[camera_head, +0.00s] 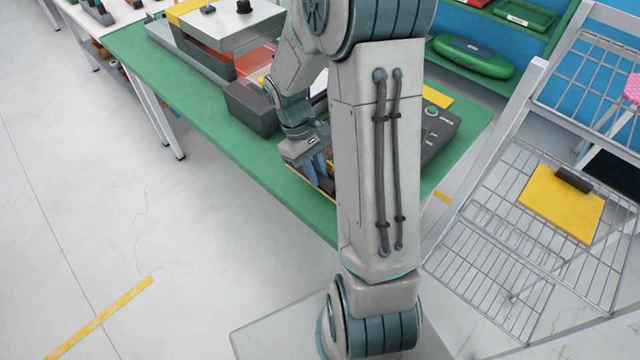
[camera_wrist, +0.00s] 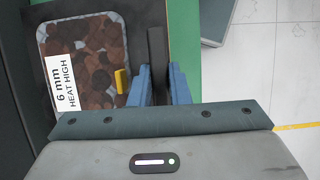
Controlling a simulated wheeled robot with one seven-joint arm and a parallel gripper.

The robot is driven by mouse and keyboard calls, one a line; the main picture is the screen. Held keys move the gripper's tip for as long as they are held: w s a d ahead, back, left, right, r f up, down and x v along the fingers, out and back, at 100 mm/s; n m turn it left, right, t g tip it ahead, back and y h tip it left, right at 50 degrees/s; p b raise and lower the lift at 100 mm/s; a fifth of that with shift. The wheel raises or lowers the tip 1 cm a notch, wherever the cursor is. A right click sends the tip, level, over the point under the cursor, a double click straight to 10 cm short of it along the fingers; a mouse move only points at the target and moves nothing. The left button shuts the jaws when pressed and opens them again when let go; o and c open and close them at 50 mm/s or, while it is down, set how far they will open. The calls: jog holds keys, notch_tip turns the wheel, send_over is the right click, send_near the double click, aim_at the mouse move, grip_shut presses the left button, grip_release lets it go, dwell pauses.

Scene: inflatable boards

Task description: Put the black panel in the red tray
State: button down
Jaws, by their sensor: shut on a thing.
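My gripper (camera_wrist: 161,84) has its blue fingers shut on a dark upright bar (camera_wrist: 157,45), seen in the wrist view. I cannot tell whether this bar is part of the black panel. In the head view my gripper (camera_head: 318,172) is low over the green table's near edge, partly hidden by my arm. A black flat panel (camera_head: 612,174) shows at the right edge, on the wire rack. A red-orange surface (camera_head: 258,60) shows inside the grey press at the back; I cannot tell whether it is the red tray.
A brown-patterned plate (camera_wrist: 95,85) labelled "6 mm HEAT HIGH", with a yellow tab, lies left of my fingers. The green table (camera_head: 190,115) also carries a grey block (camera_head: 252,108) and a control box (camera_head: 440,125). A yellow panel (camera_head: 560,205) lies on the wire rack. The left floor is clear.

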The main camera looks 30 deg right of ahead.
aim_at(320, 189)
jog(key=shift+s+d+f, duration=0.15)
jog(key=shift+s+f, duration=0.25)
jog(key=shift+s, duration=0.3)
jog(key=shift+f, duration=2)
jog(key=shift+f, duration=0.1)
jog(key=shift+f, duration=0.15)
jog(key=c, duration=1.4)
grip_release()
jog(key=shift+o, duration=0.2)
